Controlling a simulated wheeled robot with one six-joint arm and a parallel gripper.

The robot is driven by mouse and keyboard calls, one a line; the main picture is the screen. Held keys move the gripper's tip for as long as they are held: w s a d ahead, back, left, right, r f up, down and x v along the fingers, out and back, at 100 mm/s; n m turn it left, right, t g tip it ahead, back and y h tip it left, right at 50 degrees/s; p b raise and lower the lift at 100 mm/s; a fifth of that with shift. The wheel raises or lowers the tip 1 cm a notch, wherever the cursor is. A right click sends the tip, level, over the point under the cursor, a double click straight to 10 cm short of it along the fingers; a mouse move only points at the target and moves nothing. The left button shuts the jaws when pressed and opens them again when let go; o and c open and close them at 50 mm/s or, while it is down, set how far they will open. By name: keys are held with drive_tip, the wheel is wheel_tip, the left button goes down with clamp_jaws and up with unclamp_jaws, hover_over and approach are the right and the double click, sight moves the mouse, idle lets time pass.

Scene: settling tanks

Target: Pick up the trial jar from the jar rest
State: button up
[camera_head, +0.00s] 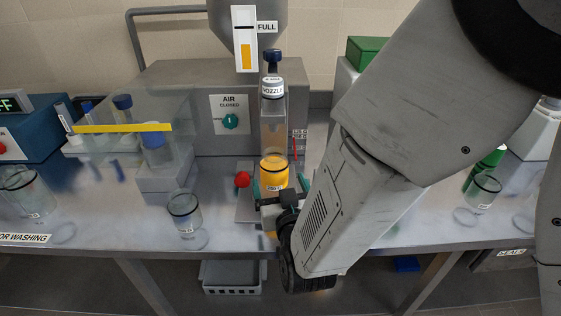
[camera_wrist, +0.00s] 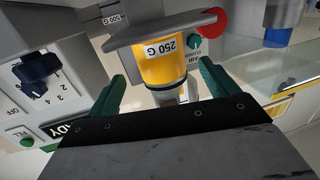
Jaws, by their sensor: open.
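The trial jar (camera_head: 274,170) has orange-yellow contents and stands below the nozzle (camera_head: 272,88) of the hopper. In the wrist view, which looks upside down, the jar (camera_wrist: 165,66) shows a white "250 G" label. It stands on the grey jar rest (camera_wrist: 130,36), also visible in the head view (camera_head: 246,208). My gripper (camera_head: 279,186) is open at the jar's front. In the wrist view my gripper (camera_wrist: 161,75) has its green fingers on either side of the jar, with gaps visible. My arm hides part of the jar rest in the head view.
A red knob (camera_head: 242,180) is close left of the jar. An empty glass jar (camera_head: 185,212) stands left near the front edge; another (camera_head: 483,190) stands right. A clear rack with a yellow bar (camera_head: 122,128) is at left. The AIR CLOSED panel (camera_head: 230,114) is behind.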

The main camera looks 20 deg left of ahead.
drive_tip(key=x, duration=0.7)
drive_tip(key=shift+w+a+f, duration=0.2)
drive_tip(key=shift+w+a, duration=0.05)
drive_tip(key=shift+w, duration=0.05)
drive_tip(key=c, duration=1.2)
